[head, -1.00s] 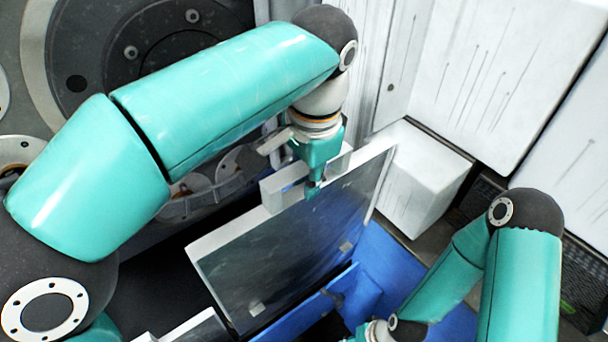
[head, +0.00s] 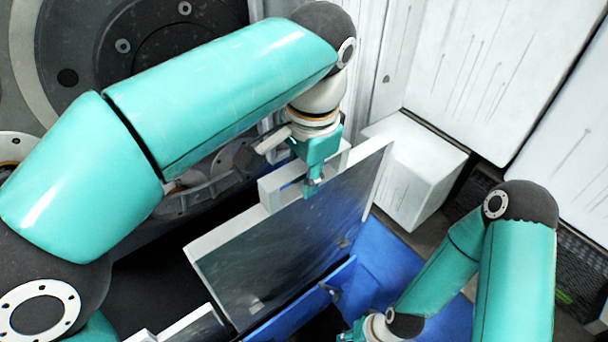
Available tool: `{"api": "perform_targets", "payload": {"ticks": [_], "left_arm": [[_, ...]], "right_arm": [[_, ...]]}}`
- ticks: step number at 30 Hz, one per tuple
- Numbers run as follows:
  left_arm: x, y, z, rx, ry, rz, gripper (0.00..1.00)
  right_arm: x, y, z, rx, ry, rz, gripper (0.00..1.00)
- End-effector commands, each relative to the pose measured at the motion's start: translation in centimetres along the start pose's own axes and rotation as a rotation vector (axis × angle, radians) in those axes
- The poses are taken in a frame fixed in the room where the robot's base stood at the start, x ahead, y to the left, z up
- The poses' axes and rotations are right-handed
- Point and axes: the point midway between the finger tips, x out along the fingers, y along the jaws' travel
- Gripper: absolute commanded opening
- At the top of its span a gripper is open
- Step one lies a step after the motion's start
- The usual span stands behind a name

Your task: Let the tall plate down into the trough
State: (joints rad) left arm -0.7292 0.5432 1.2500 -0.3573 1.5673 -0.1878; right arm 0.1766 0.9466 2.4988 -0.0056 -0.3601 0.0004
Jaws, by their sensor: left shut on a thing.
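The tall plate (head: 290,243) is a dark, glossy sheet with a pale edge, standing upright in the middle of the head view. My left gripper (head: 312,190) is shut on a raised block at its top edge. The trough is blue, and its wall (head: 305,302) shows below and in front of the plate. The plate's lower edge is close to the blue wall; I cannot tell whether it is inside the trough. My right gripper (head: 352,335) is mostly cut off at the bottom edge, so its fingers do not show.
A white box (head: 415,175) stands behind and right of the plate, with white cabinet panels (head: 480,70) beyond. A second, shorter pale-edged plate (head: 190,330) shows at the bottom left. The round grinder machinery (head: 130,45) fills the back left.

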Motion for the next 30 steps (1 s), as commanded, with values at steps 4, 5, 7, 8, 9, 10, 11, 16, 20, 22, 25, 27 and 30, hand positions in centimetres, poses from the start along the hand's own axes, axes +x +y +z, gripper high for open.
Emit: {"api": "perform_targets", "payload": {"ticks": [4, 5, 7, 8, 9, 10, 11, 16, 20, 22, 25, 27, 30], "left_arm": [[-0.3, -0.1, 0.0, -0.001, 0.006, -0.002, 0.00], [-0.2, -0.1, 0.0, -0.001, 0.006, -0.002, 0.00], [-0.2, -0.1, 0.0, -0.001, 0.006, -0.002, 0.00], [-0.2, -0.1, 0.0, -0.001, 0.006, -0.002, 0.00], [-0.2, -0.1, 0.0, -0.001, 0.006, -0.002, 0.00], [-0.1, -0.1, 0.0, -0.001, 0.006, -0.002, 0.00], [-0.1, 0.0, 0.0, -0.001, 0.006, -0.002, 0.00], [0.3, 0.0, 0.0, -0.002, 0.005, -0.002, 0.00], [0.6, 0.1, 0.0, -0.002, 0.005, -0.002, 0.00], [0.8, 0.1, 0.0, -0.002, 0.005, -0.002, 0.00], [1.0, 0.2, 0.0, -0.002, 0.005, -0.002, 0.00], [1.1, 0.2, 0.0, -0.002, 0.005, -0.002, 0.00], [1.2, 0.3, 0.0, -0.002, 0.006, -0.002, 0.00]], "right_arm": [[0.0, 0.0, 0.0, 0.000, 0.000, 0.000, 0.35], [0.0, 0.0, 0.0, 0.000, 0.000, 0.000, 0.35], [0.0, 0.0, 0.0, 0.000, 0.000, 0.000, 0.35], [0.0, 0.0, 0.0, 0.000, 0.000, 0.000, 0.35], [0.0, 0.0, 0.0, 0.000, 0.000, 0.000, 0.35], [0.0, 0.0, 0.0, 0.000, 0.000, 0.000, 0.35], [0.1, 0.0, 0.0, 0.000, 0.000, 0.000, 0.35], [0.3, 0.1, 0.0, 0.000, 0.000, 0.000, 0.35], [0.5, 0.2, 0.0, 0.000, 0.000, 0.000, 0.35], [0.6, 0.2, 0.0, 0.000, 0.000, 0.000, 0.35], [0.7, 0.3, 0.0, 0.000, 0.000, 0.000, 0.35], [0.8, 0.3, 0.0, 0.000, 0.000, 0.000, 0.35], [0.8, 0.3, 0.0, 0.000, 0.000, 0.000, 0.35]]}}
